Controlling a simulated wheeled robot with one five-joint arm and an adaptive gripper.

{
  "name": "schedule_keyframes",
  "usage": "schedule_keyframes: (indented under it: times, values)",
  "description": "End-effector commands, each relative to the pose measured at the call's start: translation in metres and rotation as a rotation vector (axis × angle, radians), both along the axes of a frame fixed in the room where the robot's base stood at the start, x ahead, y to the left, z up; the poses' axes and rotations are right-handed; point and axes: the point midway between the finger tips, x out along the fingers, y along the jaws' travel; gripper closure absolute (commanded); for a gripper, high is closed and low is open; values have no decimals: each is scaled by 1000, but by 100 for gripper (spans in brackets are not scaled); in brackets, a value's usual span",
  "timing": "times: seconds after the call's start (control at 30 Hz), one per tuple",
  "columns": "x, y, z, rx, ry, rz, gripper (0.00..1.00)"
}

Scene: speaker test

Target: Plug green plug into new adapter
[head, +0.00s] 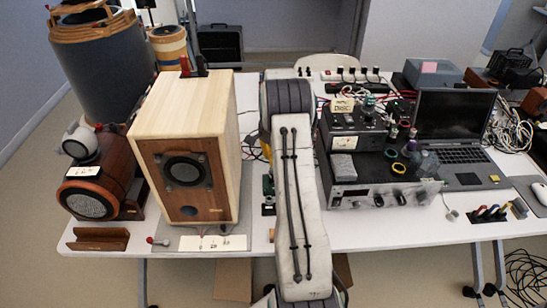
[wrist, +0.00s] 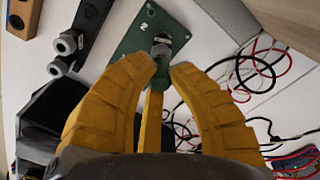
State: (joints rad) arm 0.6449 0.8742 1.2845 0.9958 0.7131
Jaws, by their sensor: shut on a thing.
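In the wrist view, a flat green plate (wrist: 138,38) lies on the white table, with a grey metal connector (wrist: 161,47) standing on it. My gripper (wrist: 168,68) has its yellow fingertips on either side of this connector's near end. I cannot tell whether the green plate is the green plug or the adapter.
A wooden speaker (head: 185,150) stands close left of my arm. Stacked electronic instruments (head: 370,150) and a laptop (head: 455,135) stand to the right. In the wrist view, red, black and white cables (wrist: 250,75) lie right of the plate, and a dark bracket (wrist: 82,35) lies left.

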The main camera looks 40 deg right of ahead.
Motion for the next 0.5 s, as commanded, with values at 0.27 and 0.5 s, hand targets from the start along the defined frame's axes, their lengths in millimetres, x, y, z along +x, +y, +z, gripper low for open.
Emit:
schedule_keyframes:
  times: [0.27,0.5]
  values:
    - [-1,1,-7,3,3,0,100]
    - [-1,1,-11,2,4,0,100]
